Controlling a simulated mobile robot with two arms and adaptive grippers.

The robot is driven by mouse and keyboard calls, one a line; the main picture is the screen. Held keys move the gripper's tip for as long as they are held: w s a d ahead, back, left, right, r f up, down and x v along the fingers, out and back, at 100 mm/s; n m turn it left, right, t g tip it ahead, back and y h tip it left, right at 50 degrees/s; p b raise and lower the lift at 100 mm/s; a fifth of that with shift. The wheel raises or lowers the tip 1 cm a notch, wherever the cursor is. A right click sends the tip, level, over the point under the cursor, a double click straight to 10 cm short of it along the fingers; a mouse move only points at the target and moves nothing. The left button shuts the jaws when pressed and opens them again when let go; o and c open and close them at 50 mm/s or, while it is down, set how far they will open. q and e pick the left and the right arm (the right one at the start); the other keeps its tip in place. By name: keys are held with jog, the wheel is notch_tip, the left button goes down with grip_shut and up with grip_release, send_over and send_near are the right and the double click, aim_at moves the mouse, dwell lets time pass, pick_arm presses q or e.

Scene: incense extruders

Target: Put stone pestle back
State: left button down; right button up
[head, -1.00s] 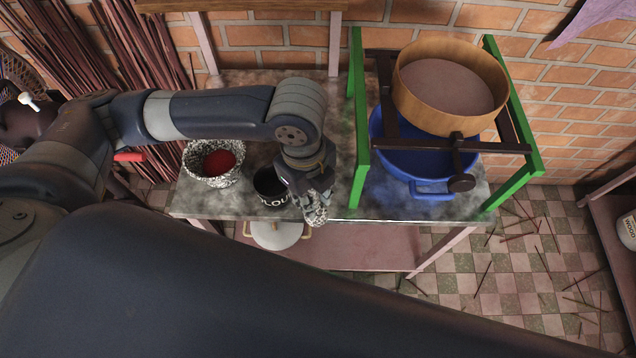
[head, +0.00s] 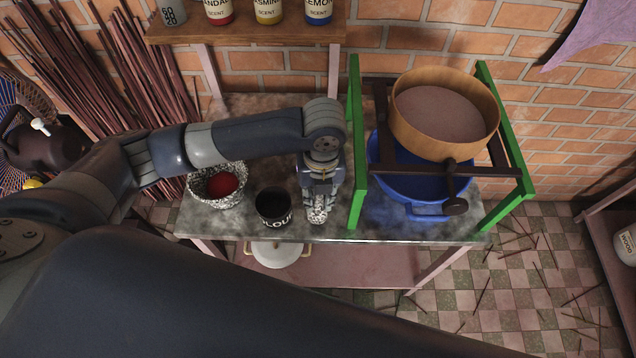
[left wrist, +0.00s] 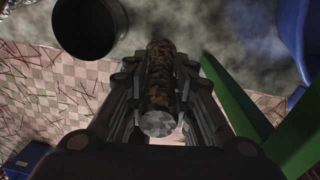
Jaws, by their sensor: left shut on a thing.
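My left gripper (head: 318,203) is shut on the speckled stone pestle (head: 317,215), above or at the front part of the grey table. In the left wrist view the pestle (left wrist: 159,85) lies between the fingers, its round end facing the camera. The speckled stone mortar (head: 207,201) stands on the table to the left of the gripper, with red material inside. A dark flour pot (head: 268,213) stands between the mortar and the gripper. I cannot tell whether the pestle touches the table. My right gripper is not in view.
A green frame (head: 356,150) stands just right of the gripper, with a wooden sieve (head: 405,137) above a blue tub (head: 390,175). A lidded white pot (head: 276,255) sits below the table.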

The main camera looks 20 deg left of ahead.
pick_arm(q)
jog(key=shift+w+a+f+p, duration=0.2)
jog(key=shift+w+f+p, duration=0.15)
jog(key=shift+w+f, duration=0.35)
jog(key=shift+w+a+f+p, duration=0.25)
jog(key=shift+w+f+p, duration=0.1)
jog(key=shift+w+f, duration=0.3)
jog(key=shift+w+a+f+p, duration=0.2)
jog(key=shift+w+f+p, duration=0.15)
jog(key=shift+w+f, duration=0.35)
jog(key=c, duration=1.3)
grip_release()
jog(key=shift+c, duration=0.2)
notch_tip(320, 180, up, 12)
jog(key=b, duration=0.3)
jog(key=shift+d, duration=0.2)
